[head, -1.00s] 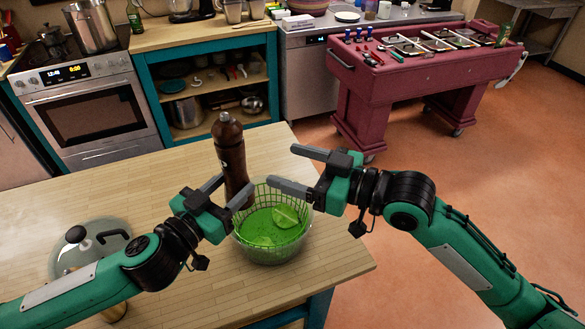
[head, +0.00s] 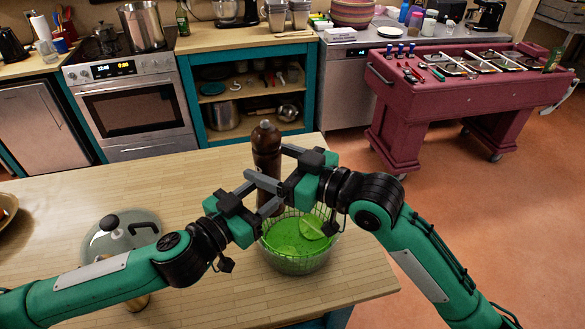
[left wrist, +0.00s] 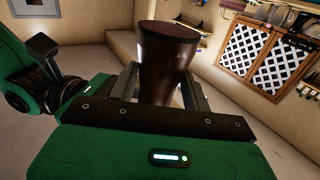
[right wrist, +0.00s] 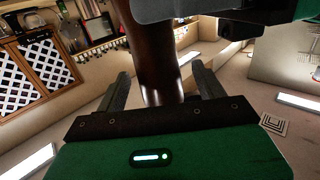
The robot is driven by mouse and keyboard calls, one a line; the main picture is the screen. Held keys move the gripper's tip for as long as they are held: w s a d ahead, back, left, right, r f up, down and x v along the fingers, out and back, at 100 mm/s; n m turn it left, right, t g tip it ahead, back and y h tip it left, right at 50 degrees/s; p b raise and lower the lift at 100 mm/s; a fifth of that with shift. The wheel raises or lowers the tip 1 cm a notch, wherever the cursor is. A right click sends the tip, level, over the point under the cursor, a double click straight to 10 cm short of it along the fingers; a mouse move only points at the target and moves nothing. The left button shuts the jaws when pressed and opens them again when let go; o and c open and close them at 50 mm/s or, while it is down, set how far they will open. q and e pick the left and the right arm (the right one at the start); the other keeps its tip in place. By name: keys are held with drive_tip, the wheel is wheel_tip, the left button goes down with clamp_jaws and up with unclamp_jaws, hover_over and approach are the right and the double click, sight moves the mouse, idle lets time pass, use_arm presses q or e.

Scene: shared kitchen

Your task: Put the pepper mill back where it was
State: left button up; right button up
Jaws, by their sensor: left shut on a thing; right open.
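The pepper mill (head: 267,139) is dark brown and upright, with a rounded knob on top, behind the green bowl in the head view. My left gripper (head: 264,192) is shut on it; the mill (left wrist: 166,65) stands between its fingers in the left wrist view. My right gripper (head: 268,164) is open, with its fingers on either side of the mill; the right wrist view shows the mill (right wrist: 153,55) between them with gaps. The mill's lower part is hidden in the head view, so I cannot tell whether it touches the table.
A clear bowl with a green basket (head: 300,262) stands near the wooden table's (head: 200,303) right end. A bare stretch of table lies behind the pot.

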drive_tip(key=shift+w+a, duration=0.3)
drive_tip(key=shift+a, duration=0.35)
drive_tip(key=shift+c, duration=0.4)
drive_tip(key=c, duration=1.1)
use_arm(q)
drive_tip(key=o, duration=1.3)
drive_tip(key=shift+c, duration=0.2)
use_arm(e)
drive_tip(key=shift+c, duration=0.9)
